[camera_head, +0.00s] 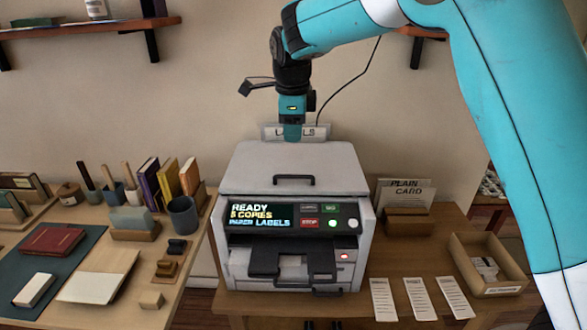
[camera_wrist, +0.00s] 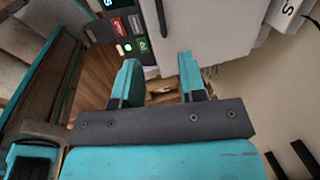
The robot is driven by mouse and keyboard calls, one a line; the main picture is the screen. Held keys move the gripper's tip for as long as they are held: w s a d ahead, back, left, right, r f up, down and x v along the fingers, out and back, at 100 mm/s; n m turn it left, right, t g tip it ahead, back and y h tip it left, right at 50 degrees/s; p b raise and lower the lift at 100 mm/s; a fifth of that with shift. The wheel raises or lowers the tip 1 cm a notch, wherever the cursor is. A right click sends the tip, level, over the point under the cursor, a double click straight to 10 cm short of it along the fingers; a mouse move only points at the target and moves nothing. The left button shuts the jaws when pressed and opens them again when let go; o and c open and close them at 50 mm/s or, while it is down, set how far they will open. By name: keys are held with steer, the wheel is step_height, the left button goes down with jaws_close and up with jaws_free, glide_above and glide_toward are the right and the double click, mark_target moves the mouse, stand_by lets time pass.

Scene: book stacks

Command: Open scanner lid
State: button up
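The scanner (camera_head: 294,225) is a pale grey machine on the right-hand wooden table. Its flat grey lid (camera_head: 262,160) is down, with a dark handle (camera_head: 294,179) at the front edge. My gripper (camera_head: 291,138) points down above the rear of the lid, apart from the handle. In the wrist view my gripper (camera_wrist: 157,82) has its two teal fingers apart, with nothing between them. Part of the lid (camera_wrist: 205,25) and the lit control panel (camera_wrist: 125,28) show beyond the fingers. The lid handle (camera_wrist: 161,18) shows near the top.
The panel display (camera_head: 262,214) reads "READY". A "PLAIN CARD" sign (camera_head: 406,191) and an open box (camera_head: 488,265) stand right of the scanner, with several paper strips (camera_head: 418,298) in front. The left table holds books, a dark cup (camera_head: 183,215) and stamps. Shelves are on the wall behind.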

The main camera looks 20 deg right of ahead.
mark_target(293, 176)
steer(key=f+p, duration=0.1)
steer(key=f, duration=0.3)
steer(key=w+f+p, duration=0.1)
steer(key=f, duration=0.4)
steer(key=w+f+p, duration=0.1)
steer(key=f, duration=0.3)
steer(key=shift+w+d+f, duration=0.15)
steer(key=shift+w+d, duration=0.1)
steer(key=shift+d, duration=0.15)
jaws_close()
